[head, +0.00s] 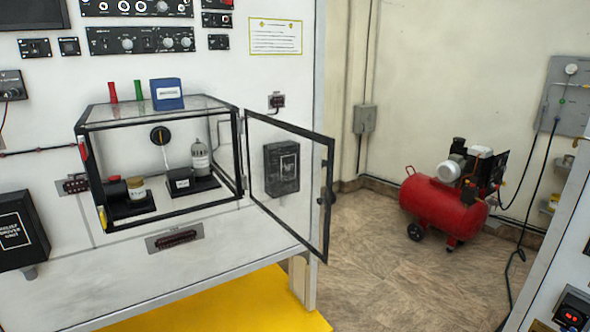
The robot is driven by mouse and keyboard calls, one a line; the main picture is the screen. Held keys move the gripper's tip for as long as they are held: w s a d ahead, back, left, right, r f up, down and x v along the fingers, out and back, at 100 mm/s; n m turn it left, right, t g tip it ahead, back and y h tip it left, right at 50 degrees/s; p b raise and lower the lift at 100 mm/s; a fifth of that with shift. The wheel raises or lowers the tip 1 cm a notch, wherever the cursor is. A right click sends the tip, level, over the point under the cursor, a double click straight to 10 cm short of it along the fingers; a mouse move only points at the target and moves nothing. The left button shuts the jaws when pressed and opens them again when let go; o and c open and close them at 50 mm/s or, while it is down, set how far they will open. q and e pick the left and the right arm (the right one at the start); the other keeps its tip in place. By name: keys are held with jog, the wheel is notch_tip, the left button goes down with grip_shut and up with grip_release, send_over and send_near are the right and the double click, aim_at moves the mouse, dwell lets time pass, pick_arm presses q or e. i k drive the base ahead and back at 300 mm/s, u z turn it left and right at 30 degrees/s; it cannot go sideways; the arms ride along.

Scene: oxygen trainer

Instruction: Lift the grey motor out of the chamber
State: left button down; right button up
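The chamber (160,114) is a clear box with a black frame, standing against the white panel at the left. Its glass door (308,210) is swung open to the right. Inside at the right, a grey upright cylinder with a pale label (200,160), which looks like the grey motor, stands on a black base (207,184). A small black labelled block (180,181) is beside it. At the left inside, a dark cylinder (115,190) and a gold-and-white jar (137,188) are on another black base. Neither of my grippers is in view.
On the chamber's top are a blue labelled box (167,94), a red stick (113,92) and a green stick (138,90). The open door's edge juts toward the floor space. A red compressor (447,205) stands at the right; the floor between is clear.

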aim_at(199, 151)
jog(key=z, duration=1.8)
jog(key=i, duration=1.5)
jog(key=u, duration=3.45)
jog(key=i, duration=0.5)
jog(key=z, duration=0.35)
jog(key=k, duration=0.2)
jog(key=z, duration=0.05)
